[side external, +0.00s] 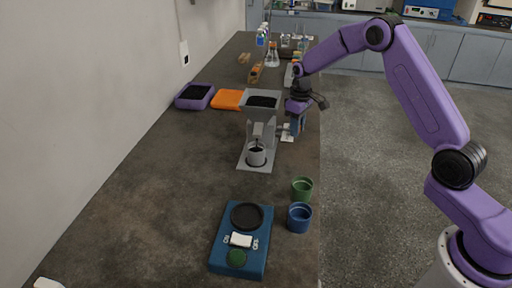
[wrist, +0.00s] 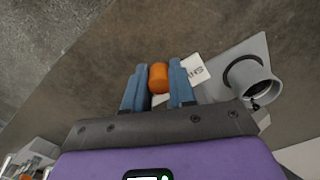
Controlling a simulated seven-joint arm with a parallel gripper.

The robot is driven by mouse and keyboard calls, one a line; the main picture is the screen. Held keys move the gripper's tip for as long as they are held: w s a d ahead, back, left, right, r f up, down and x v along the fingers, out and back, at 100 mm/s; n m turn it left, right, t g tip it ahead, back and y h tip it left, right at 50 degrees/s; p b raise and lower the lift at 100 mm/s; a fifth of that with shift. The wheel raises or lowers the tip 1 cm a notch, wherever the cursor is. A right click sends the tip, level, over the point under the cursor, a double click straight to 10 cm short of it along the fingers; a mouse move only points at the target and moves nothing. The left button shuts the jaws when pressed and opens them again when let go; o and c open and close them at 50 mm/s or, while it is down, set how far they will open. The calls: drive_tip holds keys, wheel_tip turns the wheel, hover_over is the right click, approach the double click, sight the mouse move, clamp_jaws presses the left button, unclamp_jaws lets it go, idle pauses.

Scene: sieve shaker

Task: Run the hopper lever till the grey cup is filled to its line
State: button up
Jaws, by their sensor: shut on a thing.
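The grey hopper (side external: 248,110) stands on its base plate with dark material in its top. The grey cup (side external: 256,158) is upright under the spout; it also shows in the wrist view (wrist: 262,82). Some dark material shows at the cup's mouth, but its level and the line cannot be made out. My gripper (side external: 295,126) is at the hopper's right side. In the wrist view its blue fingers (wrist: 157,88) are shut on the orange lever handle (wrist: 158,76). The lever's arm is mostly hidden.
A white lettered card (wrist: 193,70) lies beside the base plate. A blue scale (side external: 239,258) with a black pan, a green cup (side external: 302,188) and a blue cup (side external: 299,219) stand nearer. Purple (side external: 194,97) and orange (side external: 228,99) trays lie behind. The table's left middle is clear.

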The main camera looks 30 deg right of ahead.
drive_tip(key=shift+s+f, duration=0.1)
drive_tip(key=shift+s, duration=0.05)
idle(0.3)
drive_tip(key=shift+s+a, duration=0.25)
drive_tip(key=shift+a, duration=0.3)
drive_tip(key=shift+s+a, duration=0.2)
drive_tip(key=shift+a, duration=0.35)
drive_tip(key=o, duration=1.4)
drive_tip(key=shift+o, duration=0.2)
wheel_tip(320, 180, up, 7)
